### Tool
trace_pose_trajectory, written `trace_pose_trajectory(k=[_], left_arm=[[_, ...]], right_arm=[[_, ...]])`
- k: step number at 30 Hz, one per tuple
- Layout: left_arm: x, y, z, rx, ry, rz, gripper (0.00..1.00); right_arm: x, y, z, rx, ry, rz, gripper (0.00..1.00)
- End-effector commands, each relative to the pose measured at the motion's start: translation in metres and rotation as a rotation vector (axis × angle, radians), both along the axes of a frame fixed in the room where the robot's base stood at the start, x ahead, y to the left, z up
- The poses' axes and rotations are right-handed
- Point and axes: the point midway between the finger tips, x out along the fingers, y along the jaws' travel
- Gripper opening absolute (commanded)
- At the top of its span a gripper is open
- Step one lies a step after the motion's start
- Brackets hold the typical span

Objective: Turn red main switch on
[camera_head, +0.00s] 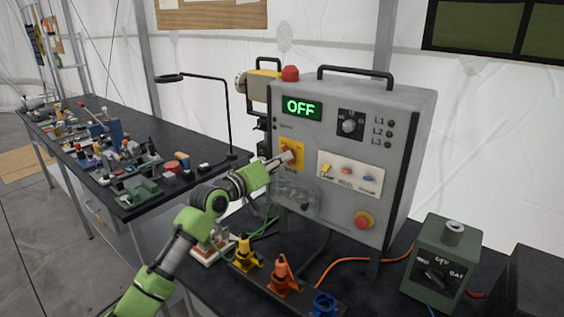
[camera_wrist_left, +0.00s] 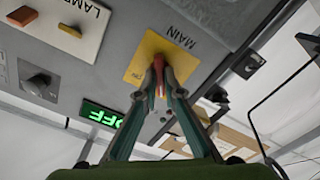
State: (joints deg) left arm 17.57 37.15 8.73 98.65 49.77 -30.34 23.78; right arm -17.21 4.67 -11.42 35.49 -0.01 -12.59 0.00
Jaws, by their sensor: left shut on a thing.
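The red main switch sits on a yellow plate (camera_head: 293,150) on the front of a grey control box (camera_head: 340,205). My left gripper (camera_head: 286,158) is at the switch and covers most of it in the head view. In the left wrist view the yellow plate (camera_wrist_left: 161,58), lettered MAIN, shows with the red switch handle (camera_wrist_left: 160,68) between the fingertips of my left gripper (camera_wrist_left: 160,76), which is shut on it. The box's display (camera_head: 302,107) reads OFF in green. My right gripper is not in view.
A black rotary knob (camera_head: 349,124), a lamp switch panel (camera_head: 351,178) and a red button (camera_head: 364,219) are on the same box. Yellow, orange (camera_head: 283,277) and blue connectors stand below it. A green switch box (camera_head: 437,262) stands right. A cluttered bench (camera_head: 200,172) is left.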

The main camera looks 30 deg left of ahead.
Motion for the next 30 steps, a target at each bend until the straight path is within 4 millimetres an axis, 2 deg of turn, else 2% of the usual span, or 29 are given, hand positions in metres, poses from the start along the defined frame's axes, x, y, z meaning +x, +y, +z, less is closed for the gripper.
trace_pose_trajectory(k=[13, 30], left_arm=[[0.000, 0.001, 0.000, 0.420, -0.032, 0.001, 0.00], [0.000, 0.000, 0.002, 0.957, -0.075, 0.000, 0.00]], right_arm=[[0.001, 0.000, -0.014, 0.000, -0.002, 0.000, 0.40], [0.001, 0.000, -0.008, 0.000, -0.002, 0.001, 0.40]])
